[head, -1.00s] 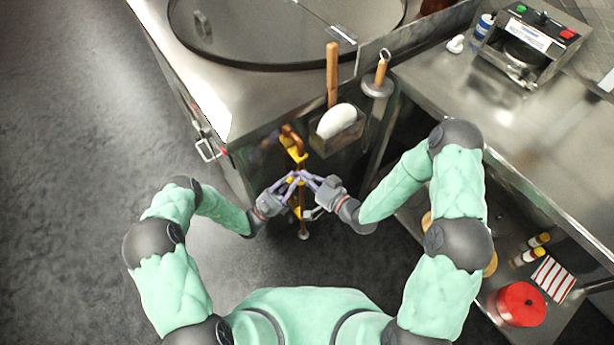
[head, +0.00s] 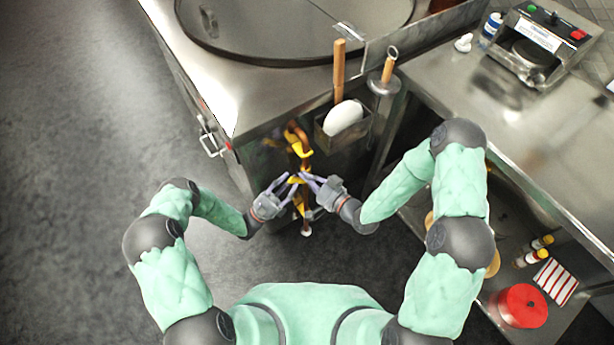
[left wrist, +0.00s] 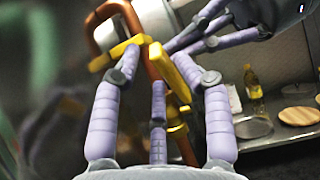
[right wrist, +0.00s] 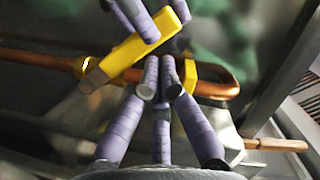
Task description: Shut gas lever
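A copper gas pipe (head: 304,160) with yellow fittings runs down the front of the steel counter. The yellow lever (right wrist: 135,48) is a flat bar at the pipe; it also shows in the left wrist view (left wrist: 187,72). My left gripper (head: 292,178) is at the pipe from the left. Its fingers (left wrist: 155,55) are spread, with the pipe and yellow parts between or just beyond them. My right gripper (head: 305,178) comes from the right. Its fingertips (right wrist: 160,72) are drawn together close beside the lever; I cannot tell whether they touch it.
A door handle (head: 209,145) sticks out at the left. A steel table (head: 470,130) stands at the right, with a red round container (head: 522,306) on its lower shelf. The left floor is clear.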

